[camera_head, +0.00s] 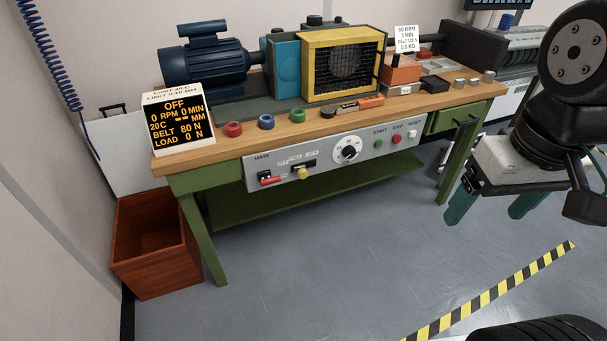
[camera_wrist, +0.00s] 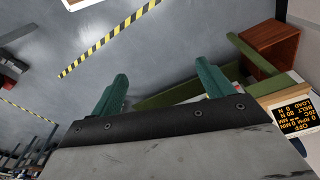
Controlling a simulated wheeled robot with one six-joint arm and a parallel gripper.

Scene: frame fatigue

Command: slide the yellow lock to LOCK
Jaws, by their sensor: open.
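The yellow lock (camera_head: 302,174) is a small yellow knob on the grey control panel (camera_head: 377,146) at the front of the workbench. My gripper (camera_head: 489,208) has green fingers and hangs at the right, well away from the panel, over the floor. In the wrist view its two fingers (camera_wrist: 163,92) are spread apart with nothing between them. The lock cannot be made out in the wrist view.
The wooden bench top (camera_head: 222,150) carries a motor (camera_head: 205,65), a yellow guard frame (camera_head: 343,65), coloured rings and a display (camera_head: 181,124) reading OFF. A brown bin (camera_head: 158,250) stands at the left. The floor (camera_head: 310,250) before the bench is clear, with a striped line (camera_head: 490,292).

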